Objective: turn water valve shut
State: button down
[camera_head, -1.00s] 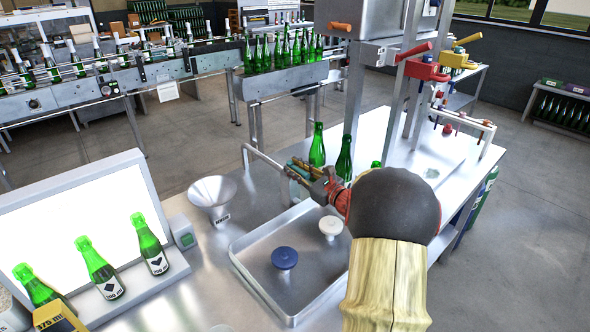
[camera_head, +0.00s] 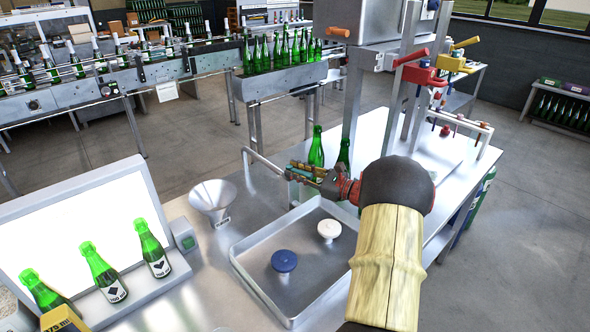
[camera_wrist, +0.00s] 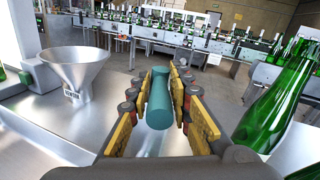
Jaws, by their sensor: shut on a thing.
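A teal rounded cylinder (camera_wrist: 159,97), which looks like a handle, lies between the yellow-padded fingers of my gripper (camera_head: 308,173) in the wrist view. My gripper is shut on it, above the steel table behind the tray. In the head view the fingers mostly hide the cylinder, and only small teal bits show. A thin metal pipe (camera_head: 262,162) runs from the left toward my fingers. I cannot tell how the cylinder joins the pipe, or whether a valve is open or shut. No water is clearly visible.
A green bottle (camera_head: 316,148) stands close behind my gripper, with another (camera_head: 343,152) to its right. A steel funnel (camera_head: 213,199) stands at left. The shallow tray (camera_head: 240,262) holds a blue knob (camera_head: 284,261) and a white knob (camera_head: 329,229). Red-levered equipment (camera_head: 420,74) stands at right.

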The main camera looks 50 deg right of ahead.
jog(key=shift+d+r+n+y+p, duration=0.15)
jog(key=shift+n+y+p, duration=0.15)
jog(key=shift+n+y, duration=0.4)
jog(key=c, duration=1.8)
grip_release()
jog(key=shift+o, duration=0.2)
notch_tip(320, 180, up, 10)
jog(key=shift+f, duration=0.15)
